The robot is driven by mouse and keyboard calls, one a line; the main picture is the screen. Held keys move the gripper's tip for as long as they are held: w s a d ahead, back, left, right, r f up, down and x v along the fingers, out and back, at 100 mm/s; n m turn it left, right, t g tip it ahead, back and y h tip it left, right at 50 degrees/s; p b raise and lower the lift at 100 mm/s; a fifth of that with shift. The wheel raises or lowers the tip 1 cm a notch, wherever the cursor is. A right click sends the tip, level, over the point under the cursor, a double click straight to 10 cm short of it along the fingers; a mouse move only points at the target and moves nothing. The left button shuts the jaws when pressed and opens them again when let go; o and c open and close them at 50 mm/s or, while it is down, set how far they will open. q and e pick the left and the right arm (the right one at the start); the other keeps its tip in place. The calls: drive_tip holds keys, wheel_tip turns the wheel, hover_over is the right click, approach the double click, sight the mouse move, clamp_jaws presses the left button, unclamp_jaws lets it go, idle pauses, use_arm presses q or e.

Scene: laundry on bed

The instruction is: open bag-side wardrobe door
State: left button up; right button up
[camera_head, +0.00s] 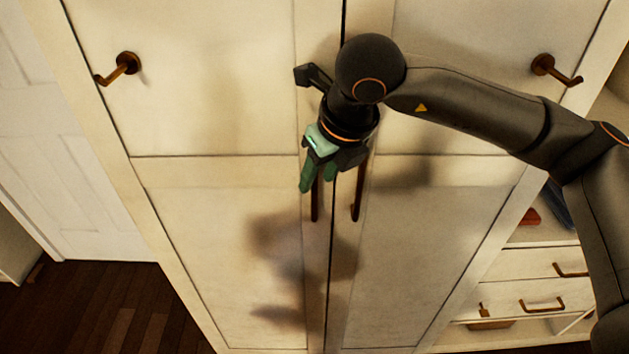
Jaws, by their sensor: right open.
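The cream wardrobe has two doors that meet at a dark seam down the middle. The left door (220,240) and the right door (440,240) both look shut. A long dark vertical handle (315,203) is on the left door near the seam, and a matching handle (356,197) is on the right door. My right gripper (317,183), with green fingers, is open, pointing down in front of the left door's handle top. The gripper hides the upper handles; I cannot tell whether it touches one. No bag is in view. My left gripper is out of view.
Bronze hooks stick out of the left door (120,67) and the right door (556,70). Drawers with handles (542,305) and shelves stand at the right. A white panelled door (95,200) is at the left. The dark wood floor (110,305) is clear at the lower left.

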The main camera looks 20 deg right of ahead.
sight(316, 181)
drive_tip(key=shift+x, duration=1.65)
drive_tip(key=shift+r, duration=0.1)
clamp_jaws()
